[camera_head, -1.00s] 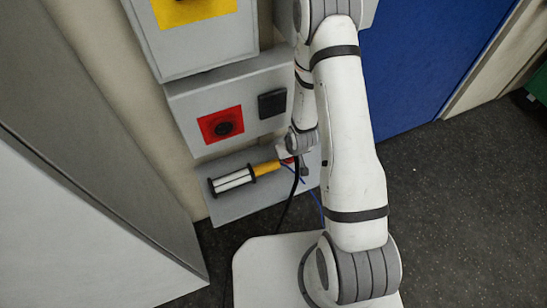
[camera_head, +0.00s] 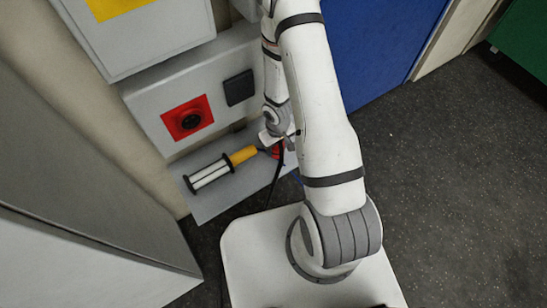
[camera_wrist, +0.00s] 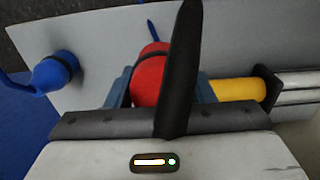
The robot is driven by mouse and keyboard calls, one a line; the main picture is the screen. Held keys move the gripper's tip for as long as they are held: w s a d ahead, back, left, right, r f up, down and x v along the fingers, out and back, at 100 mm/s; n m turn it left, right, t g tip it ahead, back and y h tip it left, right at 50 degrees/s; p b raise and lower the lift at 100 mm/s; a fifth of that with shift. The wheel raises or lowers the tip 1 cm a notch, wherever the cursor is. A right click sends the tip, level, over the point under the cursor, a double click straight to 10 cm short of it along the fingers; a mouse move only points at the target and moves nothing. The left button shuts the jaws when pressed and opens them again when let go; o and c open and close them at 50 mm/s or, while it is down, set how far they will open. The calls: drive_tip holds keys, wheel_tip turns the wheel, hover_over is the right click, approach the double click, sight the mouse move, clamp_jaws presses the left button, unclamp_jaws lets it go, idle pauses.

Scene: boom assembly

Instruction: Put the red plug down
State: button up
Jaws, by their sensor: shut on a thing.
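The red plug (camera_wrist: 150,78) is between the blue-grey fingers of my gripper (camera_wrist: 160,88) in the wrist view, with a thick black cable (camera_wrist: 178,65) rising in front of it. In the head view the red plug (camera_head: 277,151) shows below my gripper (camera_head: 275,139), over the right part of the grey shelf (camera_head: 213,206). My gripper is shut on it. I cannot tell whether the plug touches the shelf. A blue plug (camera_wrist: 52,72) lies to the left in the wrist view, apart from the red one.
A lamp with a yellow handle (camera_head: 242,155) lies on the shelf just left of the red plug. Above the shelf is a grey box with a red-framed round socket (camera_head: 188,119) and a black square cover (camera_head: 239,88). A grey cabinet (camera_head: 90,190) stands at left.

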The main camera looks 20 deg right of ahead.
wheel_tip(320, 180, down, 6)
drive_tip(key=b, duration=0.4)
drive_tip(key=shift+b, duration=0.35)
drive_tip(key=shift+r, duration=0.2)
drive_tip(key=o, duration=1.3)
drive_tip(key=shift+r, duration=0.1)
